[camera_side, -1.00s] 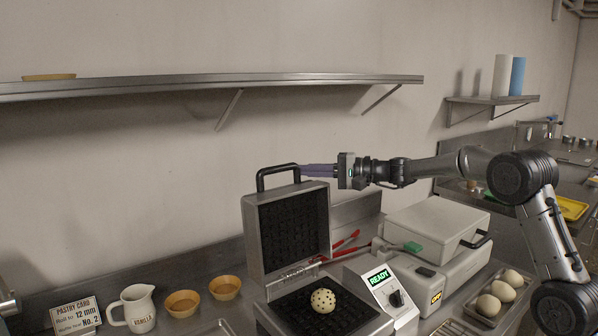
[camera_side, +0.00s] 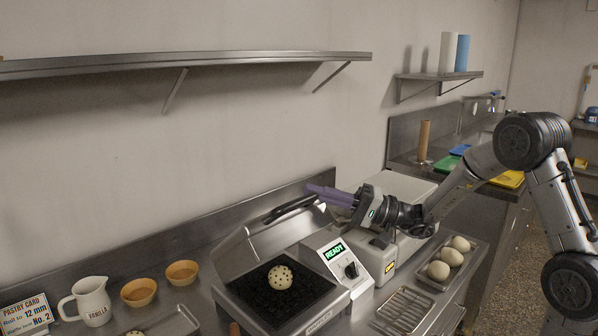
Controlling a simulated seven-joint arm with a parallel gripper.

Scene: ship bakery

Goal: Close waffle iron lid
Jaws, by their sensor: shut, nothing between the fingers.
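The waffle iron's lid (camera_side: 262,238) is tilted forward over the lower plate (camera_side: 262,303), partly lowered. Its black bar handle (camera_side: 292,208) is at the top edge. The control box with a green READY display (camera_side: 334,251) stands at the right of the plate. My gripper (camera_side: 312,190) has purple fingers, shut and empty, at the upper right end of the handle. The fingertips overlap the handle area; I cannot tell if they touch it.
A second, closed pale appliance (camera_side: 405,190) stands behind my gripper. A vanilla jug (camera_side: 92,301) and two tan bowls (camera_side: 139,291) (camera_side: 182,272) are at left. A shelf (camera_side: 190,62) runs above.

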